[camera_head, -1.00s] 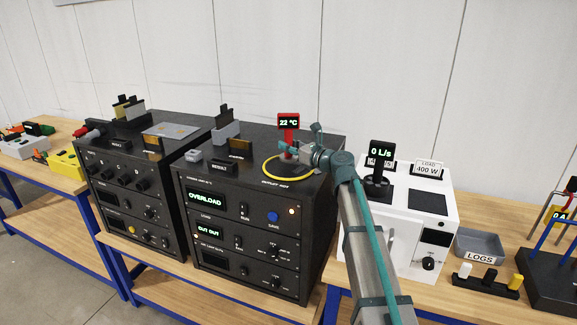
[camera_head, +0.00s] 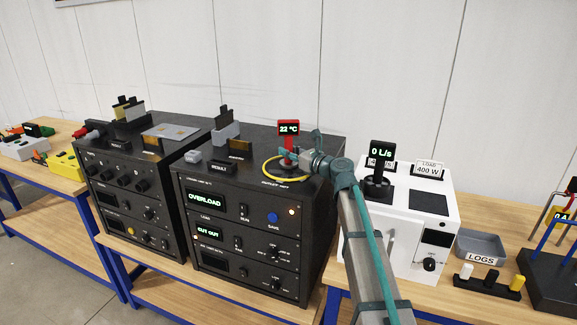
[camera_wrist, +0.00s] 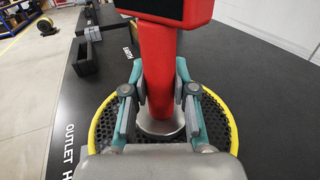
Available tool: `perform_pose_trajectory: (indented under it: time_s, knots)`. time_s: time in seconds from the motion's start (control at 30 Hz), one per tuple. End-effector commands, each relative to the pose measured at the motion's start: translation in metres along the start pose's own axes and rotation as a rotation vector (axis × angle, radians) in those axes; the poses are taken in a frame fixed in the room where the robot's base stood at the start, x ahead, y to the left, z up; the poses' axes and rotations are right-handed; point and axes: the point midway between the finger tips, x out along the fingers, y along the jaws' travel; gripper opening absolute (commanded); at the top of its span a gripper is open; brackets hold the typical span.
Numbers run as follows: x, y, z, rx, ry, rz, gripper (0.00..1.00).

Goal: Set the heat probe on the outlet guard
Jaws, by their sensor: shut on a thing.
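The heat probe (camera_head: 289,131) is red with a small dark display that reads 22 °C. My gripper (camera_head: 292,157) is shut on its red stem, which also shows in the wrist view (camera_wrist: 158,75). The probe stands upright, its grey round base over the perforated disc of the outlet guard (camera_wrist: 97,130). The guard has a yellow ring (camera_head: 267,174) and lies on top of the black rack unit. In the wrist view the base appears at or very close to the disc; my fingers and palm hide part of it, so contact is unclear.
The black rack (camera_head: 225,190) shows OVERLOAD and CUT OUT. A grey block with a black plate (camera_head: 226,128) stands behind left on its top. A white box (camera_head: 420,225) with a 0 L/s meter (camera_head: 380,160) stands right. A LOGS tray (camera_head: 480,246) lies farther right.

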Motion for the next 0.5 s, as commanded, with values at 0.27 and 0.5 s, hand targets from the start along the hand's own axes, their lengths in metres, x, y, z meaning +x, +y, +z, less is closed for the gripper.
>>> perform_pose_trajectory:
  time_s: [0.27,0.5]
  knots:
    - [0.0000,-0.0001,-0.0031,0.000,-0.001,0.000,0.35]
    - [0.0000,0.0000,-0.0035,0.000,-0.001,0.000,0.56]
